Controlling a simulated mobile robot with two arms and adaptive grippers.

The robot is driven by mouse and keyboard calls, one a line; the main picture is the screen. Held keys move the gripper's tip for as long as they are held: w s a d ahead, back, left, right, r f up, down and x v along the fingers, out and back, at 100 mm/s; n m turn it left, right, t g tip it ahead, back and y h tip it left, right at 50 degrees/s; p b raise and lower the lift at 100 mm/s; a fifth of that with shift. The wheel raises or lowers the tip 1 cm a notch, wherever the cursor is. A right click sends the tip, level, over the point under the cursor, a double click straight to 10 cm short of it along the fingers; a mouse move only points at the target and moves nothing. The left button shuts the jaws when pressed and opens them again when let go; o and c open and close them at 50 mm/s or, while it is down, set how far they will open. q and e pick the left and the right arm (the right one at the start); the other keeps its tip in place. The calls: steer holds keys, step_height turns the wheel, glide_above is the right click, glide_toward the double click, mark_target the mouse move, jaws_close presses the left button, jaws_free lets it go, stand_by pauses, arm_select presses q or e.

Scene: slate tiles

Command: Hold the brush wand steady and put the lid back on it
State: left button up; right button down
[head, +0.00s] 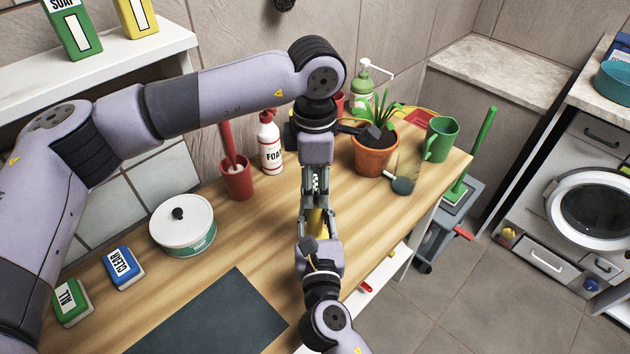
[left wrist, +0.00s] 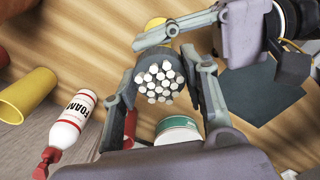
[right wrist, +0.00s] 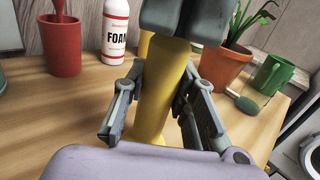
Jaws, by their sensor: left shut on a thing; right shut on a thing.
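My left gripper (head: 316,206) points down over the bench and is shut on a dark round bristle-tipped piece, seemingly the lid (left wrist: 160,83), with white tufts facing the left wrist camera. My right gripper (head: 317,238) reaches in from the front, below the left one, and is shut on a yellow tapered body, seemingly the brush wand (right wrist: 160,92). The wand shows as a small yellow patch in the head view (head: 317,220), mostly covered by the grippers. The left fingers are right at its upper end. I cannot tell whether the lid touches or sits on the wand.
Behind the grippers stand a FOAM bottle (head: 270,145), a red cup (head: 236,182) and a potted plant (head: 375,158). A green mug (head: 441,138) is at right. A lidded pot (head: 182,228) stands at left. A dark mat (head: 215,318) lies clear in front.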

arm_select(q)
steer(key=m, duration=1.1)
steer(key=shift+m, duration=0.3)
steer(key=o, duration=1.4)
step_height(320, 180, up, 12)
